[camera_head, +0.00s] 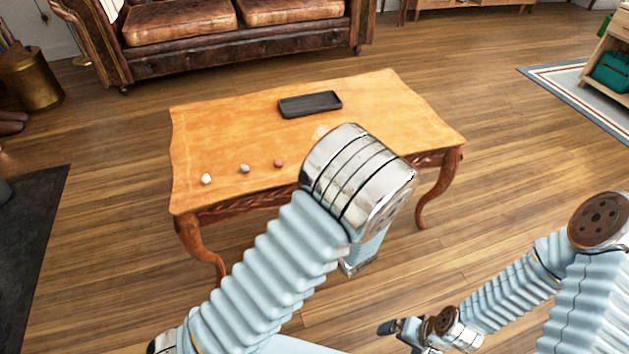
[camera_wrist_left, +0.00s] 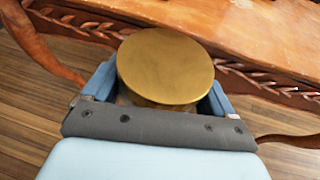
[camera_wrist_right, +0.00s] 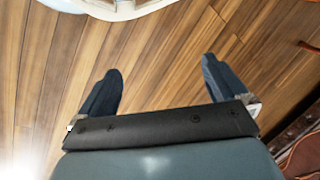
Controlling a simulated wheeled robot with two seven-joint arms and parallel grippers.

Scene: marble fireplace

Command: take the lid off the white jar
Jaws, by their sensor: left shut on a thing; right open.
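In the left wrist view, a round gold lid (camera_wrist_left: 165,62) lies between the fingers of my left gripper (camera_wrist_left: 163,92), which is shut. The lid covers the fingertips, which appear to grip the jar just under it. The jar's body is almost wholly hidden, so its colour cannot be told. It is held in front of the wooden table's edge. In the head view my left arm hides this gripper and the jar. My right gripper (camera_wrist_right: 162,68) is open and empty over bare floor; in the head view it shows low, right of centre (camera_head: 393,332).
The wooden table (camera_head: 225,135) carries a dark tray (camera_head: 310,104) at the back and three small pebble-like things along the front left: white (camera_head: 207,179), grey (camera_head: 244,169) and reddish (camera_head: 279,163). A leather sofa (camera_head: 240,50) stands behind.

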